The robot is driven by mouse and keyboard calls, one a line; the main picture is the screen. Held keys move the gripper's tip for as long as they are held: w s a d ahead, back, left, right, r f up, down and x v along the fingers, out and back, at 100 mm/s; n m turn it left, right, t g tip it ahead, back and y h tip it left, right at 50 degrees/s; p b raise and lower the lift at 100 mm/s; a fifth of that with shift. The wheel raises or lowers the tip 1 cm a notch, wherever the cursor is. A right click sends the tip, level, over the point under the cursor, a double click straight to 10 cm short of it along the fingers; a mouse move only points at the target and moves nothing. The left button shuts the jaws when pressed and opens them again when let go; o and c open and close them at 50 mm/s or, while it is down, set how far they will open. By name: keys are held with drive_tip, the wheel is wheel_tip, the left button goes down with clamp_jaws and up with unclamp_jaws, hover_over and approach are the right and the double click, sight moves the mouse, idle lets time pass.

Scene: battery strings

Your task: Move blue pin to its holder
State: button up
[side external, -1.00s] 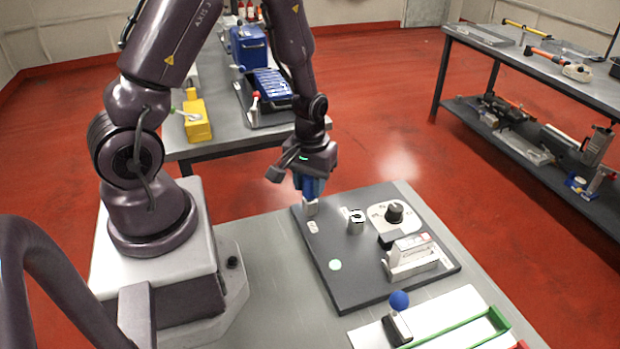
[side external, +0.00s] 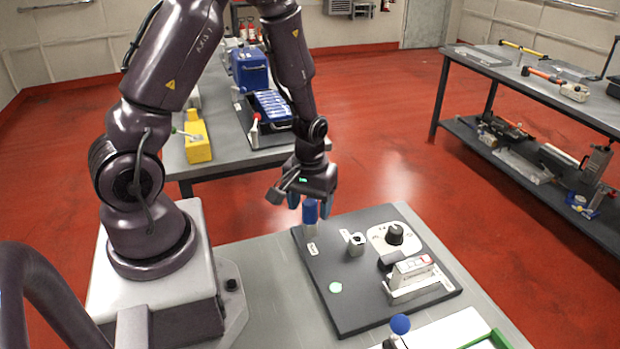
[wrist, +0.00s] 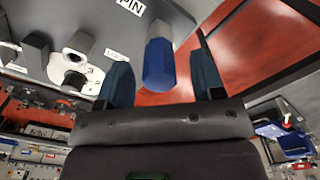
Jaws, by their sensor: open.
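The blue pin (side external: 310,211) stands upright on a pale metal lower part at the far left corner of the dark panel (side external: 345,300). A label reading "PIN" (wrist: 132,6) lies beside it. In the wrist view the blue pin (wrist: 159,65) shows between my two fingers, with gaps on both sides. My gripper (side external: 309,205) is open, directly over the pin, with its blue fingers spread to either side of it. How far the pin's lower end is seated is hidden. An empty metal socket (side external: 356,244) stands to the right of the pin.
The panel also carries a black knob (side external: 395,234) and a pale metal device (side external: 410,277). A blue ball-topped piece (side external: 400,324) stands near the front edge. A rear table holds a yellow box (side external: 197,140) and blue containers. The panel's left front is mostly clear.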

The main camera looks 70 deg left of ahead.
wheel_tip(320, 180, up, 12)
idle(0.4)
drive_tip(key=shift+f, duration=0.1)
drive_tip(key=s+d+r+m+t, duration=0.2)
drive_tip(key=s+d+r+m, duration=0.2)
drive_tip(key=r, duration=0.3)
drive_tip(key=s+d+r+m+t, duration=0.3)
drive_tip(key=s+d+r+m, duration=0.1)
drive_tip(key=r, duration=0.4)
drive_tip(key=shift+s+d+r+m+t, duration=0.25)
drive_tip(key=shift+d+m, duration=0.25)
drive_tip(key=shift+d, duration=0.5)
